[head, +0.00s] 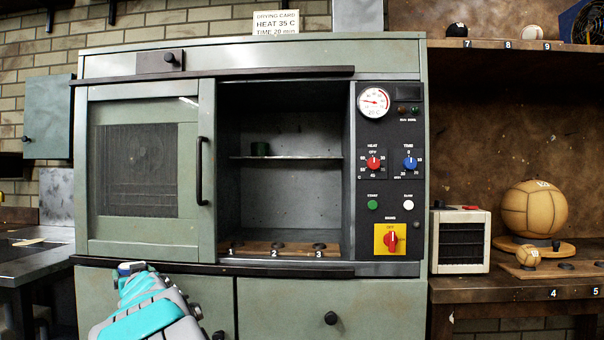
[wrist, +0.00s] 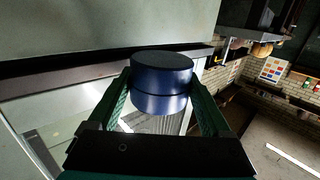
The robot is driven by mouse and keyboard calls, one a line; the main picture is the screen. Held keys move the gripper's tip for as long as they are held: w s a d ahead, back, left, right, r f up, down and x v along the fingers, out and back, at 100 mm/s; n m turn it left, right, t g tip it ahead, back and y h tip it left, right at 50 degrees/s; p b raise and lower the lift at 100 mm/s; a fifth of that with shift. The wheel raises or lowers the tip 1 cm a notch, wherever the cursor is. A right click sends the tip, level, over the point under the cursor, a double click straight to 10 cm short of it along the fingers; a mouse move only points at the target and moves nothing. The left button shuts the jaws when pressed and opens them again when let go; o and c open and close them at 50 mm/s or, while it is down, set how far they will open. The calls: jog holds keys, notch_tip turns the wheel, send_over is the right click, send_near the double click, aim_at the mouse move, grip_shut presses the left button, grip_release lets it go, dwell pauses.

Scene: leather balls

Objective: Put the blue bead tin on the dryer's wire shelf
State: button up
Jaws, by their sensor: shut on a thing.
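The blue bead tin (wrist: 161,92) is a short dark-blue cylinder with a lid seam, held between the two green fingers of my gripper (wrist: 161,78) in the wrist view. My gripper is shut on it. In the head view my arm (head: 150,306) reaches up at the lower left, in front of the dryer's lower panel; its end is small there and the tin is hard to make out. The dryer (head: 250,50) is a grey-green cabinet with its right bay open. Its wire shelf (head: 305,157) crosses the bay halfway up.
The mesh-windowed door (head: 143,170) covers the dryer's left half. A wooden strip with numbered spots (head: 250,249) lies on the bay floor. The control panel (head: 388,170) is to the right. The shelf's middle and right are free. A bench (head: 470,290) with balls stands at right.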

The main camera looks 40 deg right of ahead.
jog(key=r+h, duration=0.1)
jog(key=r, duration=0.2)
jog(key=d+r+m+h, duration=0.1)
jog(key=r, duration=0.2)
jog(key=r+m+h, duration=0.1)
jog(key=r, duration=0.2)
jog(key=shift+s+d+r, duration=0.2)
jog(key=shift+d+r, duration=0.15)
jog(key=s+d+r+m+g+h, duration=0.1)
jog(key=s+r+m+g+h, duration=0.2)
jog(key=s+r, duration=0.5)
jog(key=s+r+m+g+h+p, duration=0.1)
jog(key=s+r+m+g+h, duration=0.2)
jog(key=r, duration=1.3)
jog(key=s+h, duration=0.2)
jog(key=s, duration=0.3)
jog(key=shift+s+d+r+m+p, duration=0.15)
jog(key=shift+d+m+p, duration=0.15)
jog(key=shift+d, duration=0.05)
jog(key=shift+s, duration=0.15)
jog(key=shift+s+r+h, duration=0.3)
jog(key=shift+s+r, duration=0.1)
jog(key=shift+s, duration=0.35)
jog(key=shift+s+r, duration=0.1)
jog(key=shift+s, duration=0.15)
jog(key=shift+s, duration=0.1)
